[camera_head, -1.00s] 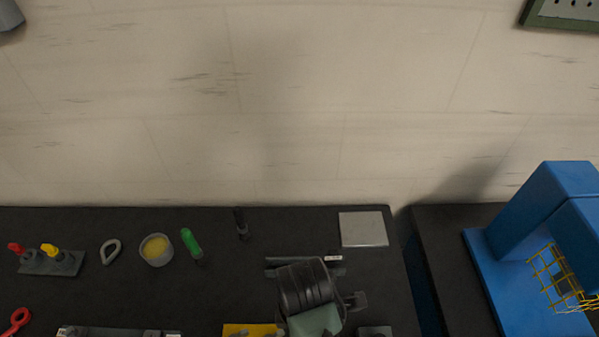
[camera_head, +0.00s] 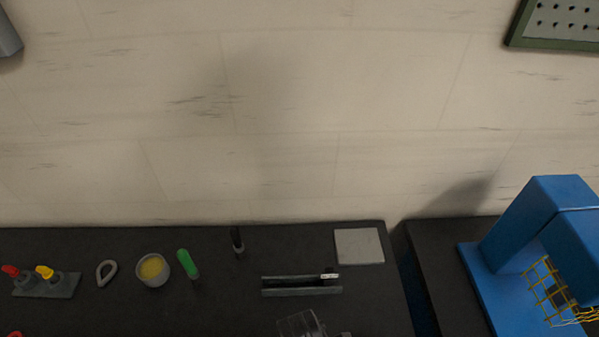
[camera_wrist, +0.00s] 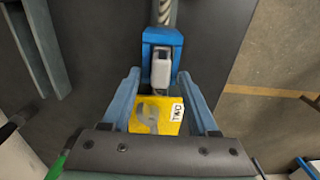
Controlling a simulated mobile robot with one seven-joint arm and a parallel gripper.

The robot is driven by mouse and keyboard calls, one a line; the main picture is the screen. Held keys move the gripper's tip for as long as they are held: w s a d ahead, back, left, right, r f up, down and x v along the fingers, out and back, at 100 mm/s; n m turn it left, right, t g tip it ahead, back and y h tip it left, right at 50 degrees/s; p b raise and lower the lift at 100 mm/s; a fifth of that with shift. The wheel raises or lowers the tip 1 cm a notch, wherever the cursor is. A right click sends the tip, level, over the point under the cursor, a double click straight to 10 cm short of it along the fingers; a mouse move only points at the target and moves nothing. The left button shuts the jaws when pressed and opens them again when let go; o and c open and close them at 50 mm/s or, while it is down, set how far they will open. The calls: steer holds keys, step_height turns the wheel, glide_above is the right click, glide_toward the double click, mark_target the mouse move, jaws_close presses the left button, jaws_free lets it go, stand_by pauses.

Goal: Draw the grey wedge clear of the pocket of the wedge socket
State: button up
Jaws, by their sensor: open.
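The blue wedge socket (camera_wrist: 162,37) shows in the wrist view at top centre, with a grey twisted rope (camera_wrist: 166,10) leading up from it. The light grey wedge (camera_wrist: 160,70) sits at the socket's near end, part of it inside the pocket and part sticking out toward me. My gripper (camera_wrist: 159,75) is open, one finger on each side of the wedge, with a gap visible on both sides. I cannot tell whether the fingertips are level with the wedge in depth. In the head view the socket and wedge are out of frame.
A yellow plate (camera_wrist: 157,115) with a white label lies between my fingers in the wrist view. In the head view, a dark channel-shaped rail (camera_head: 301,286), a grey square plate (camera_head: 358,246), a yellow-filled cup (camera_head: 152,270) and a blue press (camera_head: 545,220) stand around.

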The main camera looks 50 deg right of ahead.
jaws_close()
stand_by(1.3)
